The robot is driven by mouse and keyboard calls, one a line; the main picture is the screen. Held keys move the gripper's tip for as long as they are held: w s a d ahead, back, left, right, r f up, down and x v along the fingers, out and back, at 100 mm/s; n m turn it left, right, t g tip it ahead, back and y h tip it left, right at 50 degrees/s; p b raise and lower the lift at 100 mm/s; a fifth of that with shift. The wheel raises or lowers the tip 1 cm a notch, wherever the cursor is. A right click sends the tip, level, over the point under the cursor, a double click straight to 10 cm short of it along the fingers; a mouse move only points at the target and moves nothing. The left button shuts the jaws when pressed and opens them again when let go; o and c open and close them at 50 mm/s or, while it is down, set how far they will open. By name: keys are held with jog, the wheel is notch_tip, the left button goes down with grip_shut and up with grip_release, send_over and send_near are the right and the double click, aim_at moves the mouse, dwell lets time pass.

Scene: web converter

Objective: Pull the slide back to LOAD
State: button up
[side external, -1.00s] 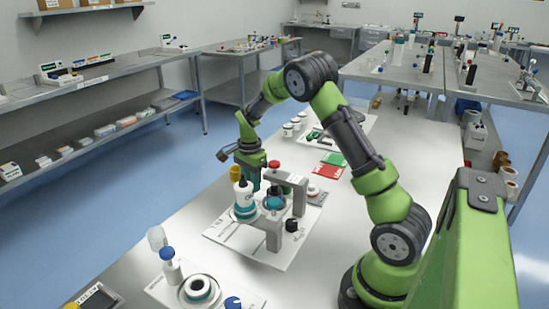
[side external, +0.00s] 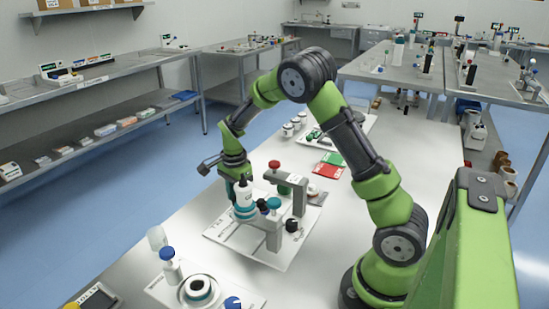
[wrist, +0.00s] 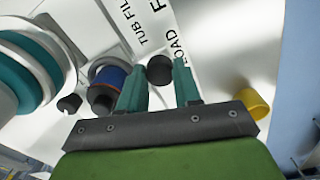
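In the wrist view, a round black knob (wrist: 160,70) shows between the fingertips of my gripper (wrist: 159,73). The two teal fingers stand apart on either side of it with small gaps, so my gripper is open. I cannot tell how deep the knob sits between them. It lies beside the white sheet's printed words (wrist: 160,30), which read "TUB FIL" and a partly covered "LOAD". In the side view my gripper is low at the far side of the fixture (side external: 273,232); its fingertips are hidden behind the white bottle (side external: 244,194).
A blue and dark cylinder (wrist: 107,85) stands just left of the fingers, and large teal and white rings (wrist: 35,70) lie farther left. A yellow cup (wrist: 256,103) is on the right. Red and green cards (side external: 328,170) lie behind the fixture.

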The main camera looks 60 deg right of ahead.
jog(key=o, duration=0.5)
jog(key=shift+c, duration=0.2)
notch_tip(320, 180, up, 17)
dwell(0.4)
jog(key=s+a+r+n+t+y, duration=0.1)
jog(key=s+a+n+t, duration=0.2)
jog(key=s+a+n, duration=0.4)
jog(key=s+a+r+n+t+y, duration=0.1)
jog(key=s+a+r+n+t, duration=0.1)
jog(key=s+a+n+t, duration=0.2)
jog(key=s+a+n, duration=0.3)
jog(key=s+n, duration=0.3)
jog(key=s, duration=0.2)
